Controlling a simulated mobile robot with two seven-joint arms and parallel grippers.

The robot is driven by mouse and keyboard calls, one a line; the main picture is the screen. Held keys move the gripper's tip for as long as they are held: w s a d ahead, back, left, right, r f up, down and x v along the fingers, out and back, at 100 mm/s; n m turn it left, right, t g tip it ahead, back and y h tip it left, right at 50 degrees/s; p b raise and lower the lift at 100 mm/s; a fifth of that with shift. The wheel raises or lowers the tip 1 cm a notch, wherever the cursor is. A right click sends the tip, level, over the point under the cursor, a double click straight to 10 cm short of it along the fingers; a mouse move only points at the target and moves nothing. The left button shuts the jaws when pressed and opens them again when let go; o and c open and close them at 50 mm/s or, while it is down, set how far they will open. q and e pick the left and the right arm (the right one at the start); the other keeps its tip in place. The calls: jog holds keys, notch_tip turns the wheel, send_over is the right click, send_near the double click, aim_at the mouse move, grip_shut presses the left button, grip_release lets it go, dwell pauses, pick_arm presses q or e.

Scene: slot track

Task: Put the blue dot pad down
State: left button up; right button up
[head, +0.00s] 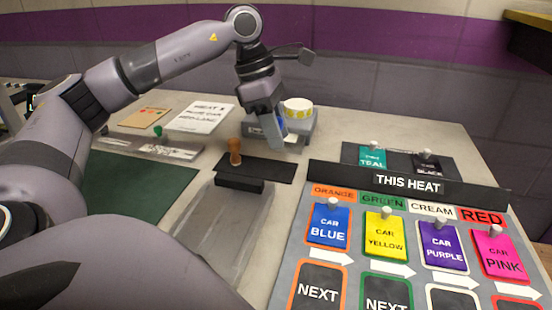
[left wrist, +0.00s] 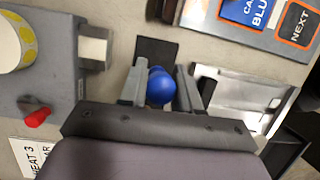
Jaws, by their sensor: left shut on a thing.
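My left gripper (head: 277,140) is shut on the blue dot pad, in front of the grey tape stand. In the left wrist view, the round blue knob of the blue dot pad (left wrist: 160,88) sits between the two fingers of the left gripper (left wrist: 160,92). In the head view only a small blue patch of the pad (head: 283,126) shows beside the fingers. A dark rectangle (left wrist: 156,52) lies beyond the knob; I cannot tell whether it is part of the pad. My right gripper is not in view.
A yellow-patterned roll (head: 298,107) sits on the grey stand (head: 303,126). The grey board with car cards (head: 329,226) fills the right. A green mat (head: 140,187) lies at left.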

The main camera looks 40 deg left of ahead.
aim_at(276, 170)
pick_arm(q)
jog(key=shift+f+b, duration=0.3)
jog(key=shift+f, duration=2.6)
jog(key=shift+f, duration=0.15)
jog(key=o, duration=1.1)
jog(key=shift+c, duration=0.2)
jog(key=shift+a+r, duration=0.1)
jog(key=shift+r, duration=0.45)
jog(key=p+v, duration=0.1)
jog(key=v, duration=1)
jog(key=shift+p, duration=0.3)
jog(key=shift+s+a, duration=0.1)
